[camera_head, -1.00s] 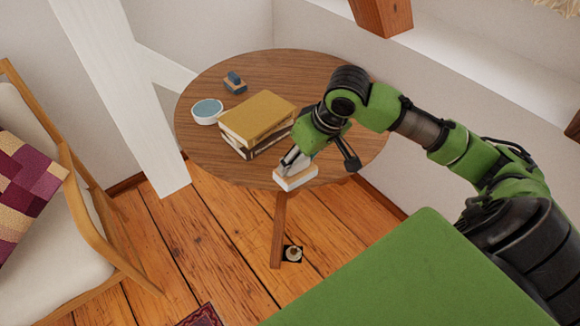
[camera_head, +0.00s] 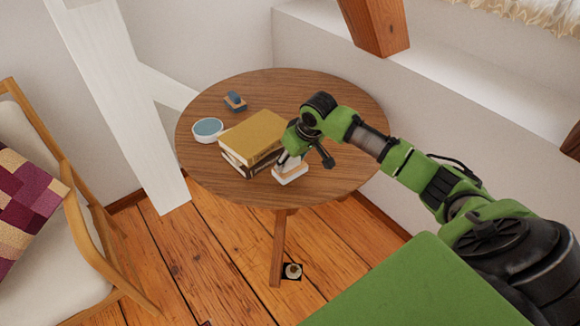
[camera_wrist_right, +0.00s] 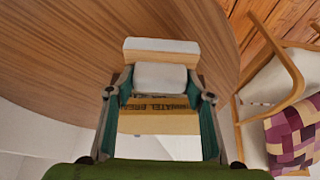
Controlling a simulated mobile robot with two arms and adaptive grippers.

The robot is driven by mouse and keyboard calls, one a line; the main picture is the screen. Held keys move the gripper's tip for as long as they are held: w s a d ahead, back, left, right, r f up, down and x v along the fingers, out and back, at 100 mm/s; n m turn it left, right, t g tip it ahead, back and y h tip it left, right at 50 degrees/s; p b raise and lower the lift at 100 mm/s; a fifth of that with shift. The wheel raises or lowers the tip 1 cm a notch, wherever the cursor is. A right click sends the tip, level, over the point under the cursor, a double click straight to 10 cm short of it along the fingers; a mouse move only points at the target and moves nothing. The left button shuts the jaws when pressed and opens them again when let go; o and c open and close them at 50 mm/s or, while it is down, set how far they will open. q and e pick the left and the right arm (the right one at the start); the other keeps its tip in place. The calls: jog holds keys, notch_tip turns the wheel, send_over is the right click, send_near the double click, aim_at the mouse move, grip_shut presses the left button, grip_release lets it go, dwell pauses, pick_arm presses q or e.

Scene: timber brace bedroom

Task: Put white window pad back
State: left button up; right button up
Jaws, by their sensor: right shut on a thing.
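The white window pad (camera_head: 291,176) has a white base, a thin wood layer and a white grip on top. My right gripper (camera_head: 287,160) is shut on that grip and holds the pad at the front of the round wooden table (camera_head: 342,150), just right of the books. I cannot tell whether its base touches the tabletop. In the right wrist view, the white grip (camera_wrist_right: 160,78) sits between the fingertips of my right gripper (camera_wrist_right: 160,92). A similar blue pad (camera_head: 236,104) stands at the back left of the table. My left gripper is not in view.
Stacked books (camera_head: 253,138) with a yellow one on top lie left of my right gripper. A round white container with a blue top (camera_head: 208,129) stands left of them. The table's right side is clear. A white timber brace (camera_head: 130,110) and an armchair (camera_head: 85,235) stand left.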

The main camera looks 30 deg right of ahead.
aim_at(290, 168)
jog(key=shift+w+d+f, duration=0.15)
jog(key=shift+w+f, duration=0.3)
jog(key=shift+f, duration=1.7)
jog(key=shift+f, duration=0.1)
jog(key=o, duration=1)
jog(key=v, duration=1.2)
